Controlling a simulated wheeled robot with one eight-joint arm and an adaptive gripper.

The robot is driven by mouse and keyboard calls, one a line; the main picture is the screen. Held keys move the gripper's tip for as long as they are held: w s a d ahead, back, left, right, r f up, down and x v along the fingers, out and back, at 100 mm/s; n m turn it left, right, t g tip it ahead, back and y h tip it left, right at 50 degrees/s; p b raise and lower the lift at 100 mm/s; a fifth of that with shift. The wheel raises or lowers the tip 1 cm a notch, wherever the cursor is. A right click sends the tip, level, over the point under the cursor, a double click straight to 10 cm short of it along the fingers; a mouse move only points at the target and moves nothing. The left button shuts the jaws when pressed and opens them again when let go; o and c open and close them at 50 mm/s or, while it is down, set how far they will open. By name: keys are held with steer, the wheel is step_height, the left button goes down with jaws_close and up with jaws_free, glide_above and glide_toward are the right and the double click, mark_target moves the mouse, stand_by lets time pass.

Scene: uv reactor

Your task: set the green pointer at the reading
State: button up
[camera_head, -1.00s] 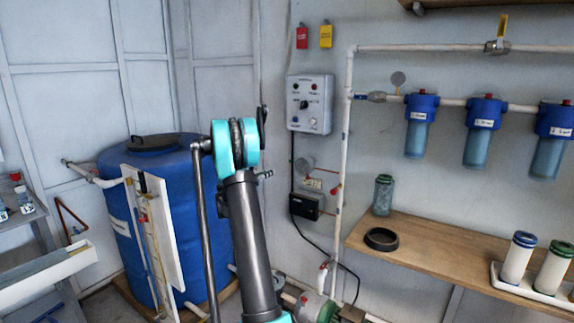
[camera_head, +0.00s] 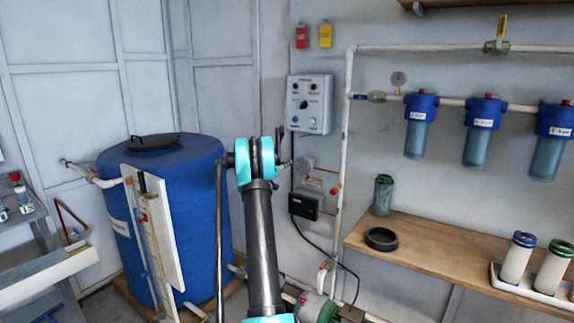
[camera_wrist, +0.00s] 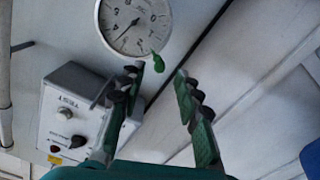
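The round white gauge (camera_wrist: 134,24) is at the top of the wrist view, partly cut off by the frame edge. It has a thin dark needle that points down-left in this picture. The green pointer (camera_wrist: 157,62) sticks out at the dial's lower right rim. My gripper (camera_wrist: 161,70) is open, with its fingers on either side of the green pointer's end; I cannot tell whether either finger touches it. In the head view the gauge (camera_head: 307,162) shows small on the wall, and my gripper (camera_head: 286,150) is beside it, mostly hidden by my arm.
A grey control box (camera_wrist: 72,115) with knobs is close to the gauge; it also shows in the head view (camera_head: 310,103). A white pipe (camera_head: 345,150) runs to the right of the gauge. A black box (camera_head: 305,206) is below, and a blue tank (camera_head: 170,215) stands left.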

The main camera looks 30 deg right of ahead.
steer(key=shift+x, duration=1.25)
steer(key=shift+c, duration=0.4)
jaws_close()
